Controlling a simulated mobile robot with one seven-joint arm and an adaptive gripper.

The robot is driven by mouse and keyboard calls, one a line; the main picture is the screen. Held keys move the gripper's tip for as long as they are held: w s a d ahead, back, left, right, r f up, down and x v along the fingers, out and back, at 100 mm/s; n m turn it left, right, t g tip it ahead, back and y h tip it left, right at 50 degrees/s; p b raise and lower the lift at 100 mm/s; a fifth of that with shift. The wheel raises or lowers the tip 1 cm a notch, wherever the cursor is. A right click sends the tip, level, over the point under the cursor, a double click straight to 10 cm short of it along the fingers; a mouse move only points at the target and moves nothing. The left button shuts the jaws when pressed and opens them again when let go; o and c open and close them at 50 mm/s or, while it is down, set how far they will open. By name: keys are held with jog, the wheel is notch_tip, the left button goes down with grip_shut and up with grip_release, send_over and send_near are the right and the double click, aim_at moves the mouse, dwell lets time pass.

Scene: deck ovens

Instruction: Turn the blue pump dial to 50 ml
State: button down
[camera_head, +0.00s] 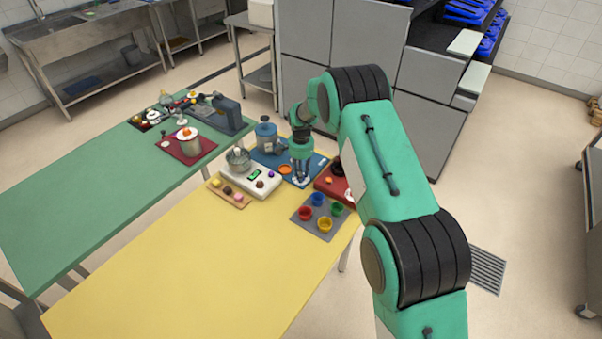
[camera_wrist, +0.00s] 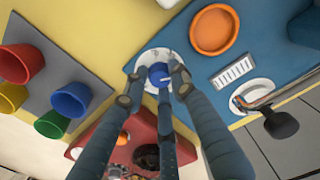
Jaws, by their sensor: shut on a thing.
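The blue pump dial (camera_wrist: 159,73) is a small blue knob at the middle of a round white plate (camera_wrist: 147,58) on the blue board (camera_wrist: 262,40). My gripper (camera_wrist: 155,90) points down at the board, with its fingers closed around the knob in the wrist view. In the head view my gripper (camera_head: 300,174) is at the right part of the blue board, over the white plate. The fingers partly cover the knob and plate. I cannot read any marks or the dial's setting.
An orange dish (camera_wrist: 214,30) and a striped white label (camera_wrist: 232,72) lie on the blue board. A grey mat (camera_head: 301,216) with several coloured cups is close by, beside a red unit (camera_head: 327,185). The yellow tabletop (camera_head: 190,270) is clear in front.

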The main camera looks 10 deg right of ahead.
jog(key=m, duration=0.4)
jog(key=shift+m, duration=0.4)
jog(key=c, duration=1.4)
grip_release()
notch_tip(320, 180, up, 12)
